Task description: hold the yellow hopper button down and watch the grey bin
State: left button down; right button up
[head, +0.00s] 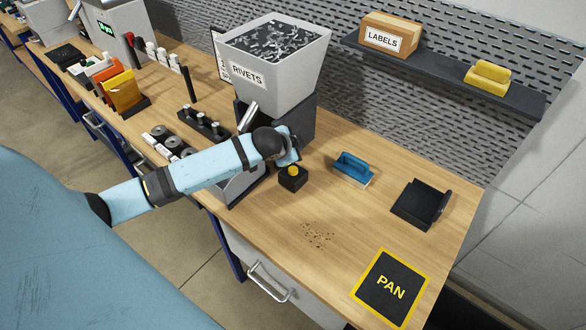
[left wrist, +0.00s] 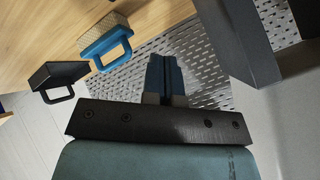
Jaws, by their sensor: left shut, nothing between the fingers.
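The yellow button (head: 293,170) sits on a small black box on the bench, in front of the hopper. My left gripper (head: 291,154) is shut and empty, just behind and above the button in the head view; I cannot tell whether it touches it. Its closed blue fingers show in the left wrist view (left wrist: 164,78), where the button is not visible. The pale grey hopper (head: 275,70), labelled RIVETS, is full of metal rivets on a dark stand. A grey bin (head: 242,185) below it is mostly hidden by my left arm, so its contents do not show. My right gripper is not in view.
A blue-handled brush (head: 353,168), a black dustpan (head: 420,205) and a mat marked PAN (head: 391,287) lie to the right. Dark specks (head: 318,235) lie on the bench. A shelf (head: 450,75) carries a LABELS box. Clear bench surrounds the specks.

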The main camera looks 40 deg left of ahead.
aim_at(294, 170)
pick_arm(q)
jog(key=shift+f+b, duration=0.6)
jog(key=shift+f, duration=2.15)
jog(key=shift+f, duration=0.15)
jog(key=shift+f, duration=0.25)
jog(key=shift+f, duration=0.55)
dwell(4.3)
